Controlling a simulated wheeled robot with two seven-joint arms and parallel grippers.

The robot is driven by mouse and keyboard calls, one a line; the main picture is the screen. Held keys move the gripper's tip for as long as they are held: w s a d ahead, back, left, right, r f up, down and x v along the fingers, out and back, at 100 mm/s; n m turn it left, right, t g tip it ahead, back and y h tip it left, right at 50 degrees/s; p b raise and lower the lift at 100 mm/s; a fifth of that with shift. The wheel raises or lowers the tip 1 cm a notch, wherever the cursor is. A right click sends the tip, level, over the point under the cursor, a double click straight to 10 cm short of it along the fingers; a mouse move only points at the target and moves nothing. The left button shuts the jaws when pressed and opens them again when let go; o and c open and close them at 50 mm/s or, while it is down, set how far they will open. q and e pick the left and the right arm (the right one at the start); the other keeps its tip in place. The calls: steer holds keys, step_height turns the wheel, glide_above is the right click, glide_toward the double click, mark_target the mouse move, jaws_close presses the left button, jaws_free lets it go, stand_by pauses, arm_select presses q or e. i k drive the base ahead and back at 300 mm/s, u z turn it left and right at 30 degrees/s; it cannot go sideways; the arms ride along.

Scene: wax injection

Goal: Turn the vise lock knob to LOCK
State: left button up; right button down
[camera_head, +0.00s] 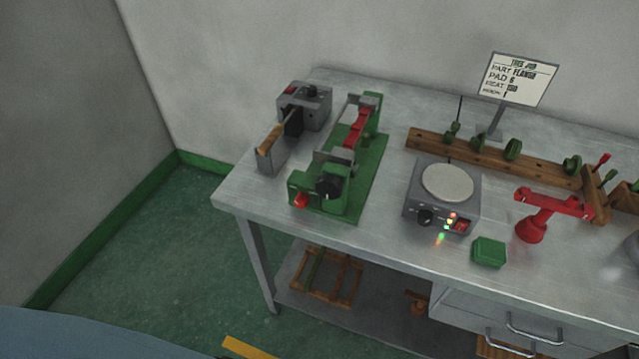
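The green vise (366,172) stands on the left part of the metal bench, with red and grey jaw parts along its middle. A black round knob (328,186) sits on its front block, beside a red button or lamp (300,200). The knob's pointer and any LOCK marking are too small to read. Neither of my grippers shows in the head view.
A grey device with a wooden handle (270,139) stands left of the vise. To the right are a hot plate (447,184) with lit lamps, a green box (489,251), a red stand (531,229), a wooden rack (430,143) and a sign (518,79).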

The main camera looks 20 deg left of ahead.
mark_target(302, 201)
steer(key=z, duration=2.25)
steer(key=k, duration=1.35)
steer(key=u, duration=2.05)
steer(key=i, duration=0.5)
steer(key=u, duration=0.05)
